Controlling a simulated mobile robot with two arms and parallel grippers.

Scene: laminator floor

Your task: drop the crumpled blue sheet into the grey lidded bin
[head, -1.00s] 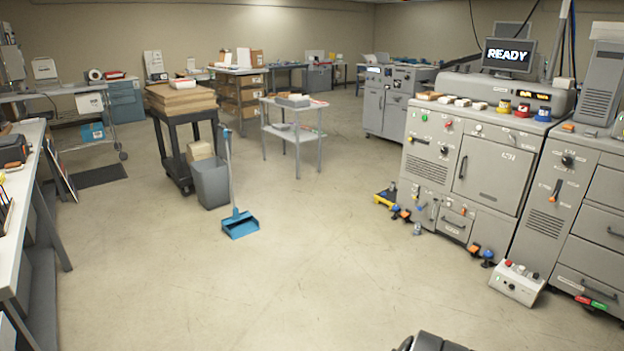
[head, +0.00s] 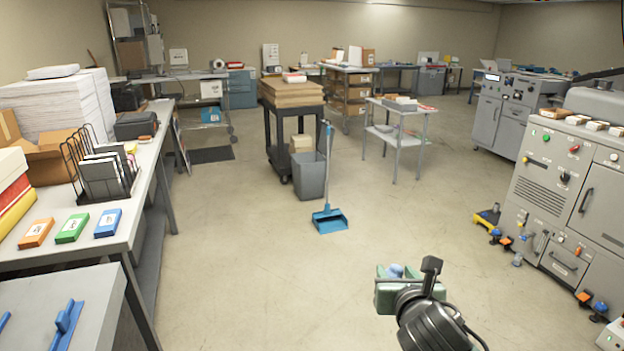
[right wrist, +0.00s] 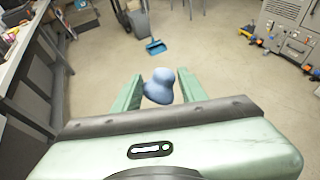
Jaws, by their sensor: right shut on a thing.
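My right gripper (head: 398,283) is at the lower middle of the head view, held above open floor. It is shut on the crumpled blue sheet (right wrist: 160,86), a rounded pale-blue lump between the green fingers in the right wrist view. Only a small part of the sheet (head: 395,270) shows in the head view. A grey bin (head: 311,180) stands on the floor beyond the gripper, beside the black cart. I cannot make out a lid on it. The bin (right wrist: 139,20) also shows at the top of the right wrist view, apart from the gripper. My left gripper is not in view.
A blue long-handled dustpan (head: 330,219) stands just in front of the bin. The black cart (head: 268,130) carries brown boards. A workbench (head: 150,150) runs along the left; a grey flat-topped unit (head: 95,290) with blue handles is nearer. Grey machines (head: 560,185) line the right. The middle floor is clear.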

